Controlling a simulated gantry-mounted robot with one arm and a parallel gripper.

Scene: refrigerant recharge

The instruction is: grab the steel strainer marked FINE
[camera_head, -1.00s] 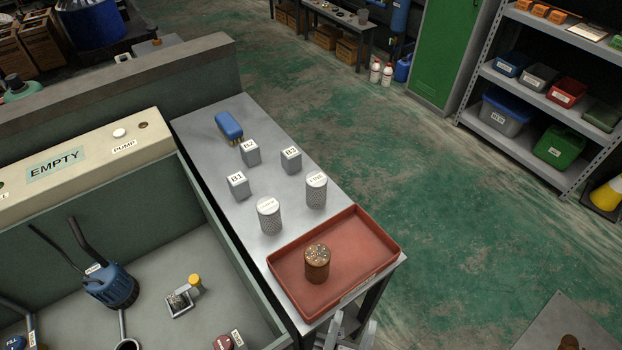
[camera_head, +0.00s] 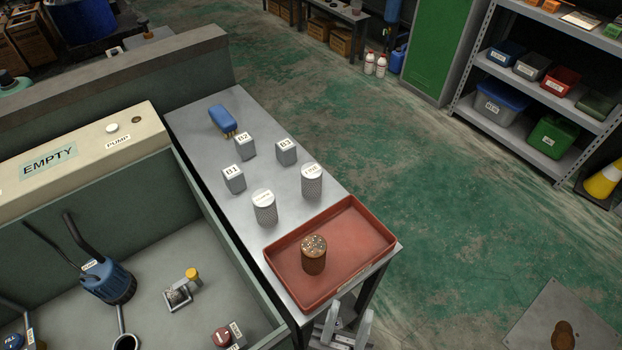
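Two steel mesh strainers with white labelled tops stand upright on the grey metal table (camera_head: 205,150). The right one, whose label appears to read FINE (camera_head: 312,184), stands just behind the red tray. The left strainer (camera_head: 264,207) has a label too small to read surely. A rusty brown cylinder with a speckled top (camera_head: 313,257) stands in the red tray (camera_head: 375,235). My gripper (camera_head: 345,318) is at the bottom edge, in front of the tray and apart from the strainers. Its two fingers are spread with nothing between them.
Small grey blocks B1 (camera_head: 234,181), B2 (camera_head: 245,147) and B3 (camera_head: 287,152) and a blue brush (camera_head: 223,119) stand or lie farther back on the table. A green-walled basin with a blue pump (camera_head: 110,282) is at left. Open floor lies right of the table.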

